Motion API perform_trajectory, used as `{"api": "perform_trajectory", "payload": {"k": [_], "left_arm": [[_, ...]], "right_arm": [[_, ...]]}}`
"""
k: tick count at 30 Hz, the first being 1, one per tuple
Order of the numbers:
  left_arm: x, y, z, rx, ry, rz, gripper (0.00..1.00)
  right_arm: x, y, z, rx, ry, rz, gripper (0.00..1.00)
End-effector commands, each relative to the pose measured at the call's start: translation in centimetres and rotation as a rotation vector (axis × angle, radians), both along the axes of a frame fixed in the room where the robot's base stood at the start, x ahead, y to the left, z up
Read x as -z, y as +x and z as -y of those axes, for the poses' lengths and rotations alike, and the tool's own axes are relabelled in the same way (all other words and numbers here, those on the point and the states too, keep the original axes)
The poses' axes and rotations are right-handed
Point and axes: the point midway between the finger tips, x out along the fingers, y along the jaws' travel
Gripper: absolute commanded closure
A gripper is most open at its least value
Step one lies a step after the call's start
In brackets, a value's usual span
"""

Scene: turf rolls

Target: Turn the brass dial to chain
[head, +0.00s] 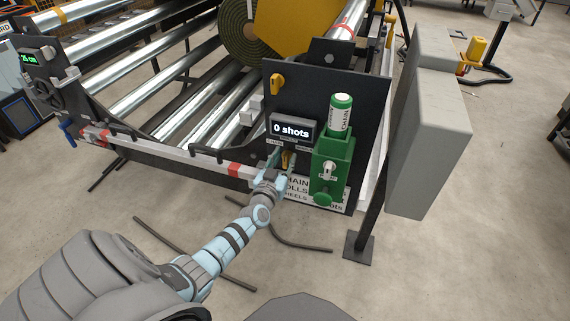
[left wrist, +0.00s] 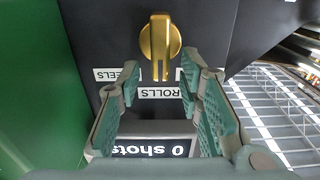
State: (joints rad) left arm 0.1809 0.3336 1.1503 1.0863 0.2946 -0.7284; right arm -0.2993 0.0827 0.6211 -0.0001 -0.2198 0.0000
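A WHEELS label, partly hidden, sits to the left. A label on the right is mostly covered by a finger, so I cannot read it. My left gripper (left wrist: 161,75) is open, its two fingers apart on either side of the dial's front, with no clear contact. In the head view the left gripper (head: 282,165) partly hides the dial (head: 286,159). My right gripper is not in view.
A green holder (head: 333,160) with a CHAIN canister (head: 340,113) stands close right of the dial. The "0 shots" display (head: 292,130) is just above. A grey box (head: 430,130) on a post is farther right. A white rail with red bands (head: 190,155) runs left.

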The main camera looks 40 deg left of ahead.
Motion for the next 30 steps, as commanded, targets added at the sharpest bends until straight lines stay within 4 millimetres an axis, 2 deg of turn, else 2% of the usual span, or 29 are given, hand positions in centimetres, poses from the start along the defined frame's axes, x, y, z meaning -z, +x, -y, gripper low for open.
{"api": "perform_trajectory", "payload": {"k": [10, 17, 30], "left_arm": [[-0.07, 0.63, -0.21, 0.001, -0.001, -0.002, 0.67], [-0.06, 0.61, -0.18, 0.001, -0.001, -0.002, 1.00], [-0.03, 0.56, -0.28, 0.001, -0.048, 0.015, 1.00]], "right_arm": [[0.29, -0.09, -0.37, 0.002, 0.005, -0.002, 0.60], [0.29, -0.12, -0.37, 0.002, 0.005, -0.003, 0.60], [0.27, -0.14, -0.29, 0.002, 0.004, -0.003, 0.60]]}}
